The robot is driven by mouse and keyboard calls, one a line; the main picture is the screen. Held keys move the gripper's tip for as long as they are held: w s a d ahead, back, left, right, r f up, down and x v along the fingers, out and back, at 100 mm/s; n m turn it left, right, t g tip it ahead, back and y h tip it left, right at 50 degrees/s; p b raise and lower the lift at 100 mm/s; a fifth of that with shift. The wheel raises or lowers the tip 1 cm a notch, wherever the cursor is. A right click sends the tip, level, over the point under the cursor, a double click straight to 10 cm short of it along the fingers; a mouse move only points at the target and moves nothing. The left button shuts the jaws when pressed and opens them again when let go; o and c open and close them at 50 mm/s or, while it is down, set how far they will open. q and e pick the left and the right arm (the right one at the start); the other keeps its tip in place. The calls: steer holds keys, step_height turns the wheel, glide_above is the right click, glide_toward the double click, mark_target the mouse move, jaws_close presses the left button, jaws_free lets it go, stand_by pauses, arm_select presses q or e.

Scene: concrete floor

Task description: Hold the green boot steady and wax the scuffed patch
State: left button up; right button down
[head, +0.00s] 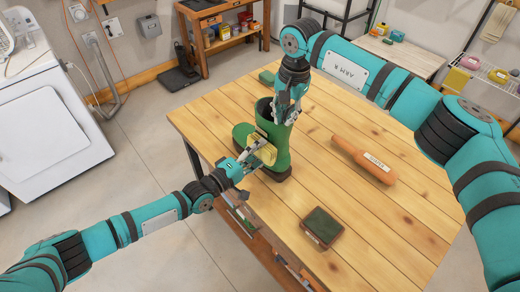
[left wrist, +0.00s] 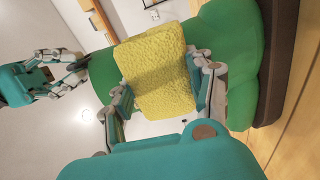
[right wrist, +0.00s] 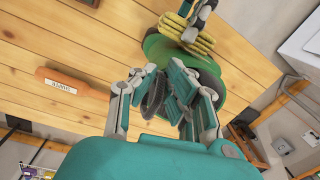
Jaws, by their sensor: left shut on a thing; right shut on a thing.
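The green boot (head: 279,150) stands upright on the wooden table, toe to the left, with a dark brown sole. My right gripper (head: 285,112) is shut on the top rim of its shaft from above; the right wrist view shows its fingers (right wrist: 165,95) at the dark opening. My left gripper (head: 247,167) is shut on a yellow sponge-like pad (head: 264,153), which fills the space between its fingers in the left wrist view (left wrist: 155,75). The pad is at the boot's near side; whether it touches is unclear. I cannot make out the scuffed patch.
On the wooden table (head: 390,225), an orange-brown labelled rod (head: 364,160) lies right of the boot. A green-topped block (head: 322,226) lies near the front edge. The table's right part is clear.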

arm_select(q)
steer(key=shift+v, duration=2.65)
arm_select(e)
steer(key=shift+a, duration=0.1)
arm_select(q)
steer(key=v, duration=0.3)
steer(key=shift+w, duration=0.1)
arm_select(e)
steer(key=c, duration=1.3)
jaws_free()
steer(key=shift+c, duration=0.2)
steer(key=shift+r, duration=0.1)
step_height(320, 180, up, 12)
steer(key=d, duration=0.1)
steer(key=shift+s, duration=0.3)
